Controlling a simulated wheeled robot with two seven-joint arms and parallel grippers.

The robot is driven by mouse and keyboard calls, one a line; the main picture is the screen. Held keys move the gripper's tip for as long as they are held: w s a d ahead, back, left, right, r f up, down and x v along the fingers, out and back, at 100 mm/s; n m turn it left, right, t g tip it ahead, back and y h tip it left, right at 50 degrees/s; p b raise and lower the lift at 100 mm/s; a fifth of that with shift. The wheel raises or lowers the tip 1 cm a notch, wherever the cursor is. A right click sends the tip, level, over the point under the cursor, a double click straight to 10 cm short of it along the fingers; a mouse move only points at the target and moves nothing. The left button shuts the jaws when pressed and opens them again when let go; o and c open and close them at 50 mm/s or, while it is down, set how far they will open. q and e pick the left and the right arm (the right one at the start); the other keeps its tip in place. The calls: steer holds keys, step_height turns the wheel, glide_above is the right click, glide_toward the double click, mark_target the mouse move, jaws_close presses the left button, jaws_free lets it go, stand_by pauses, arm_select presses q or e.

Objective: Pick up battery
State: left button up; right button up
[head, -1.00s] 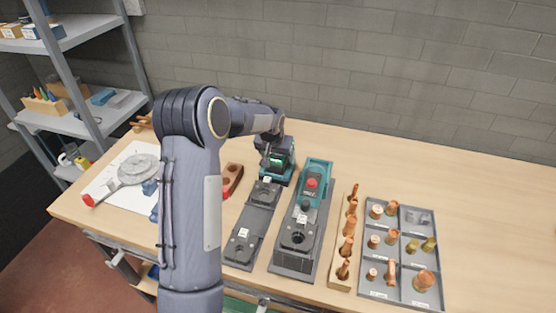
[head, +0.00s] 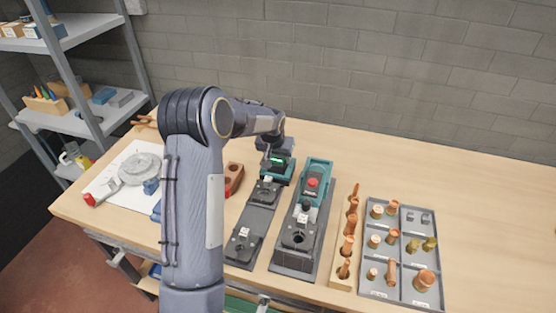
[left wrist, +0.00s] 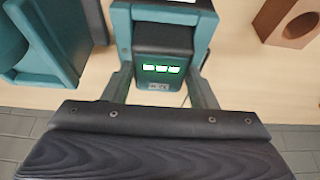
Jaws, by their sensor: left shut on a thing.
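The battery (left wrist: 160,62) is a dark block with several lit green bars on its face, seen at the top centre of the left wrist view. Teal housing (left wrist: 206,22) surrounds its far end. My left gripper (left wrist: 162,88) has one finger on each side of the battery and is shut on it. In the head view the battery's green light (head: 277,160) shows small beside my left gripper (head: 270,154), at the teal unit (head: 286,174). My gripper and wrist hide part of it. My right gripper is not in view.
A grey stand (head: 252,224) and a teal device with a red button (head: 312,182) stand close by. A wooden block with copper pieces (head: 347,245) and a grey compartment tray (head: 402,250) are to the right. The table's far right is clear.

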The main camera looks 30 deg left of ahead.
mark_target(278, 158)
arm_select(q)
steer(key=shift+r, duration=0.2)
steer(key=shift+w+r, duration=0.1)
steer(key=shift+r, duration=0.1)
step_height(278, 158, up, 2)
steer(key=shift+r+b, duration=0.1)
steer(key=shift+b, duration=0.2)
steer(key=s+r+b, duration=0.4)
steer(key=s+r, duration=0.6)
steer(key=s, duration=0.4)
steer(key=shift+d, duration=0.35)
steer(key=shift+r, duration=0.1)
